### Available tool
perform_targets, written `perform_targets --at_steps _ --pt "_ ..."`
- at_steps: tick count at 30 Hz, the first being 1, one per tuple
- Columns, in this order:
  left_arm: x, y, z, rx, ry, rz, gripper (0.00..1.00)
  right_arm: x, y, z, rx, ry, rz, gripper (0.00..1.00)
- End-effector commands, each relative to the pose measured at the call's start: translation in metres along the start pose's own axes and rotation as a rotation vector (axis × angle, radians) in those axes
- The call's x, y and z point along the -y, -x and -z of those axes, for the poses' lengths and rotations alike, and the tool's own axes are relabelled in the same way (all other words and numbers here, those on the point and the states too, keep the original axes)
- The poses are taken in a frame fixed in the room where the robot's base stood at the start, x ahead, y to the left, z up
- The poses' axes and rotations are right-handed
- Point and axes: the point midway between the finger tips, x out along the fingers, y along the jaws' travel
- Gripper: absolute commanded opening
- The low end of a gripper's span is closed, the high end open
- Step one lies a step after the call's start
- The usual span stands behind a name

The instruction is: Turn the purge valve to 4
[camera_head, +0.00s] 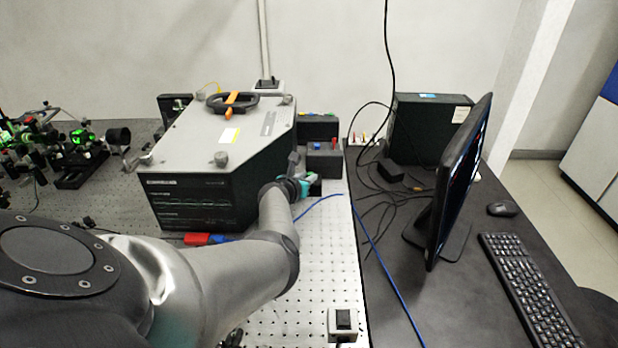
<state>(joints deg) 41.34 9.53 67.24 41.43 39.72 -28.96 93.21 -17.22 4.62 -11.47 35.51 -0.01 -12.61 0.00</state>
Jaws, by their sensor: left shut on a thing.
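A grey and black spectrometer box (205,150) stands on the perforated bench, with a black ring crossed by an orange bar (232,102) on its top. I cannot tell whether that ring is the purge valve, and I see no readable number scale. My left arm reaches across the front of the box. My left gripper (303,180) is at the box's right side, low near the bench, seen small and partly behind my wrist. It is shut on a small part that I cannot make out. My right gripper is not in view.
Dark boxes with coloured knobs (323,155) stand just beyond the gripper. A blue cable (370,240) crosses the bench edge. A monitor (460,175) and keyboard (528,290) are on the right desk. Optics (80,150) fill the far left. The front bench strip is mostly clear.

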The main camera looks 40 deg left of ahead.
Motion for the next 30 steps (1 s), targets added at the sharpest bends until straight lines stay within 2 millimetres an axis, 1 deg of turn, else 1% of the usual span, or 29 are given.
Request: perform_targets --at_steps 2,6,12,28,29,30 --pt "-0.004 -0.001 0.0 0.002 -0.021 0.042 0.0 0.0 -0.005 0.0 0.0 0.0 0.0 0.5" --pt "-0.005 -0.001 0.0 0.002 -0.048 0.112 0.0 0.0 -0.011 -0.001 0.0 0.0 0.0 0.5" --pt "-0.006 -0.001 -0.001 0.002 -0.071 0.172 0.0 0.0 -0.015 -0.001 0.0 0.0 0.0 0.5" --pt "-0.006 -0.001 -0.002 0.004 -0.08 0.195 0.0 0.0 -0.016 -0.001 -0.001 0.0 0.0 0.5" --pt "-0.006 -0.001 -0.002 0.004 -0.08 0.195 0.25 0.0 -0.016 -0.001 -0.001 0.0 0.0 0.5" --pt "-0.006 -0.001 -0.002 0.004 -0.079 0.195 0.3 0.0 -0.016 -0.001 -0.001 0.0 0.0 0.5"
